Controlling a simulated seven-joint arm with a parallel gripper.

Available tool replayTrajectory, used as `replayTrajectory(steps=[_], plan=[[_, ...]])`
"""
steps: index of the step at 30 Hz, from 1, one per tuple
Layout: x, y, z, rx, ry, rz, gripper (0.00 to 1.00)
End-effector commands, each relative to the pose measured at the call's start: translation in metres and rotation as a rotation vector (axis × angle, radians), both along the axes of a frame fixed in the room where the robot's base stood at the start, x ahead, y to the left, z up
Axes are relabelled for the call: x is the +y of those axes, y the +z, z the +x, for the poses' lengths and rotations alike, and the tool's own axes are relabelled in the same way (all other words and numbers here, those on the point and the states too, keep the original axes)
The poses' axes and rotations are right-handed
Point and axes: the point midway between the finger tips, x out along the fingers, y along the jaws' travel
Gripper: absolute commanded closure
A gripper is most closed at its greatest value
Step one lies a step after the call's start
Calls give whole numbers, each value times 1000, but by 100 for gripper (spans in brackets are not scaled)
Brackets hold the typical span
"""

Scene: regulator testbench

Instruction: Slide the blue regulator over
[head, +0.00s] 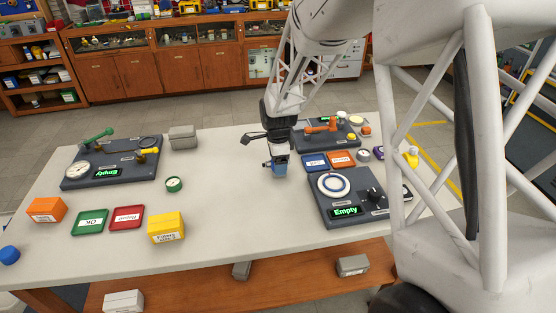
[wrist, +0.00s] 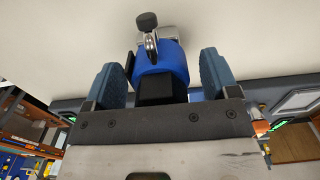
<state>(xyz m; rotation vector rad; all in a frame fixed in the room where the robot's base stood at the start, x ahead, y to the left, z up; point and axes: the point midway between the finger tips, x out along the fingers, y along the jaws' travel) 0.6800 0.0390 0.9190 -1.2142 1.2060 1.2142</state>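The blue regulator (wrist: 165,62) has a blue body, a black block and a silver fitting with a black knob; it is between the two fingers of my gripper (wrist: 162,72) in the wrist view. Both blue pads stand apart from the blue body, with gaps on each side. In the head view, the regulator (head: 279,170) is at the tip of my gripper (head: 279,156), over the middle of the white table (head: 235,200). Whether it touches the table is hard to tell.
A dark test station with a white dial (head: 334,186) and an "Empty" display is just right of my gripper. Blue (head: 315,161) and orange trays lie behind it. Another station (head: 110,165), green and red trays and a yellow box (head: 166,228) are at left.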

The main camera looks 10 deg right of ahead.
Motion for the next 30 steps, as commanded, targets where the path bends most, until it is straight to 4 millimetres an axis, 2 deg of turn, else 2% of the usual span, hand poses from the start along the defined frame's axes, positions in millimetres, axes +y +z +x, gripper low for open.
replayTrajectory(steps=[1, 2, 12, 22, 30], plan=[[0, 0, 0, 0, 0, 0, 28], [0, 0, 0, 0, 0, 0, 32], [0, 0, 0, 0, 0, 0, 84], [4, 0, 0, 0, 1, 0, 86], [18, 0, 0, 0, 1, 0, 86]])
